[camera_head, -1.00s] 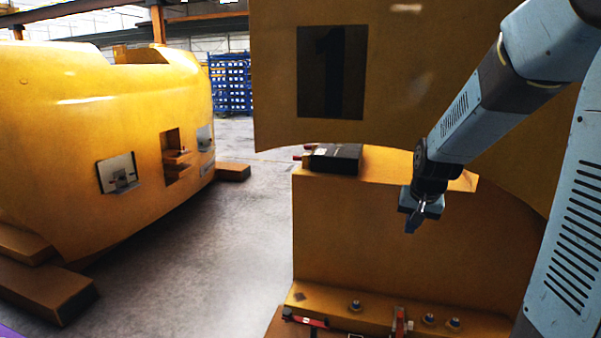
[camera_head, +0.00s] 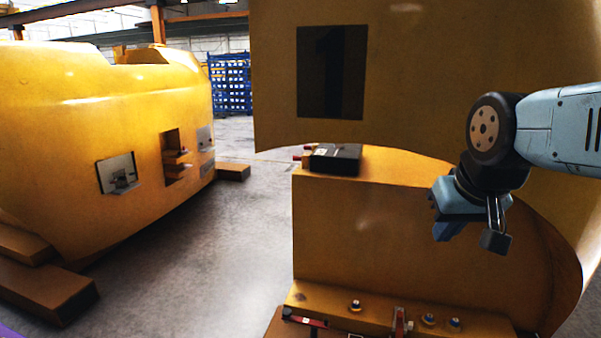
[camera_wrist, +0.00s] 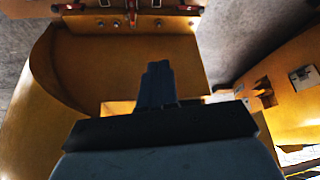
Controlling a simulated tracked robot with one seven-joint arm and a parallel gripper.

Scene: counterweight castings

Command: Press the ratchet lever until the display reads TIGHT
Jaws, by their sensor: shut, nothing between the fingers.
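My gripper (camera_head: 447,233) hangs at the right in the head view, in front of the big yellow casting. Its fingers show shut and empty in the wrist view (camera_wrist: 157,84). Low in the head view, a red lever-like part (camera_head: 304,319) lies on the casting's lower ledge, and another red and grey part (camera_head: 400,321) stands to its right. Red parts also show at the top of the wrist view (camera_wrist: 190,9). I cannot tell which one is the ratchet lever. No readable display shows. My gripper is above the ledge and touches none of these parts.
A black box (camera_head: 336,159) with red ends lies on the casting's upper shelf. Several bolts (camera_head: 428,319) line the lower ledge. A second yellow casting (camera_head: 80,140) stands at the left on timber blocks (camera_head: 45,287). The concrete floor (camera_head: 215,240) between is clear.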

